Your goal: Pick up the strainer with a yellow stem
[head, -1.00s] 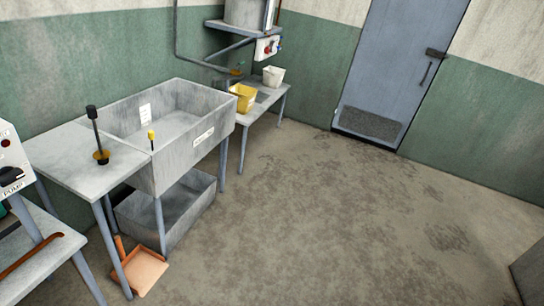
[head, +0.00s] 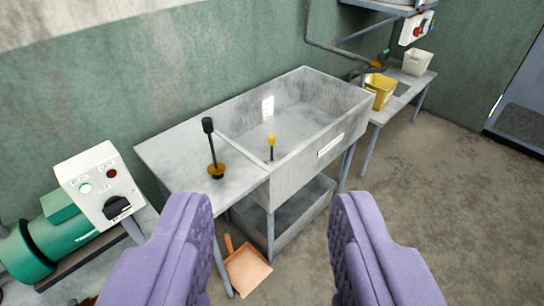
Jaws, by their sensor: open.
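A small upright piece with a yellow top and a darker lower part (head: 271,142) stands inside the grey sink (head: 300,165), near its front left corner. It looks like the strainer; its foot is hidden or too small to make out. Another upright piece with a black stem and knob and a yellow base (head: 211,150) stands on the counter (head: 175,150) left of the sink. My gripper (head: 271,212) shows as two purple fingers spread wide apart at the bottom of the view. It is open and empty, apart from both pieces.
A control box (head: 100,190) and green motor (head: 60,240) stand at the left. An orange dustpan (head: 248,270) lies on the floor beneath. A yellow bucket (head: 380,90) and white bucket (head: 417,63) stand on a side table. Floor at right is clear.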

